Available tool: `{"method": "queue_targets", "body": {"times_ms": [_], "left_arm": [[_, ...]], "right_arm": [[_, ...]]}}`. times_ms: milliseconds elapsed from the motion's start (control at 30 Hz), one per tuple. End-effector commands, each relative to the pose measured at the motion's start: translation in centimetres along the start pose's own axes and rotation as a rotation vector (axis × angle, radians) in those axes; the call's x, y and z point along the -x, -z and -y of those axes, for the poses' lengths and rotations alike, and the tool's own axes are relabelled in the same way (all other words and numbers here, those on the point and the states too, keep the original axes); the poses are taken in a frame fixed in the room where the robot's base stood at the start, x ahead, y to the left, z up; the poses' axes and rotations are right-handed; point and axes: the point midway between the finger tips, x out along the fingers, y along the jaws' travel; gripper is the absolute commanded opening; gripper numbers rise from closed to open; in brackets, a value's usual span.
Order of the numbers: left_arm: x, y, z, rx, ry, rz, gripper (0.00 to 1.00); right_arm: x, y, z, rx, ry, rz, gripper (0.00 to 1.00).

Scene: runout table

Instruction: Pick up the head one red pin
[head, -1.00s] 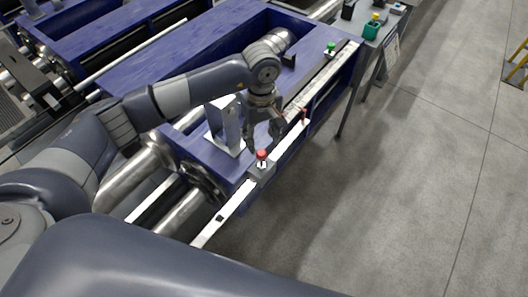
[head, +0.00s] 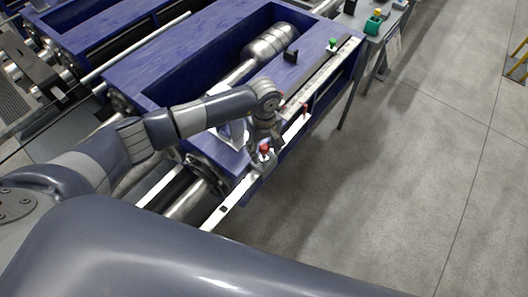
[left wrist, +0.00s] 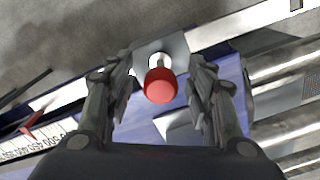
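The red pin (head: 265,148) stands on a small grey block (head: 262,163) on the white rail along the front edge of the blue runout table. In the left wrist view the red pin (left wrist: 160,86) shows a round red head on a pale shaft, between the two fingers and apart from both. My left gripper (head: 268,143) is above and around the pin, pointing down. In the left wrist view my left gripper (left wrist: 160,78) is open and empty. My right gripper is not in view.
The blue table (head: 180,70) has an open trough with metal rollers. A small red pointer (head: 305,110) sits on the scaled rail. A green-topped pin (head: 333,43) stands farther along. Grey floor (head: 420,170) is clear at right.

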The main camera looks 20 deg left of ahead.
Motion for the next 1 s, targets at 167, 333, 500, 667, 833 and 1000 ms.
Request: {"method": "queue_targets", "body": {"times_ms": [167,333,500,667,833,1000], "left_arm": [[0.0,0.0,0.0,0.0,0.0,0.0,0.09],[0.1,0.0,0.0,0.001,0.0,0.0,0.0],[0.1,0.0,0.0,0.001,-0.001,0.0,0.0],[1.4,0.2,-0.1,0.0,-0.004,-0.003,0.0],[4.6,0.2,-0.1,-0.001,-0.005,-0.005,0.0],[7.8,0.1,-0.1,0.0,-0.003,-0.005,0.0]], "right_arm": [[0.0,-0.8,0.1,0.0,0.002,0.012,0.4],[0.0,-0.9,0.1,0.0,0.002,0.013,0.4],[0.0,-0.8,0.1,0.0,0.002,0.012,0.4],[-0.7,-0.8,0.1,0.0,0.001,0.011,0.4],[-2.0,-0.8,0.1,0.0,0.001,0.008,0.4],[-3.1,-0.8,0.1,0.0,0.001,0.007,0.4]]}}
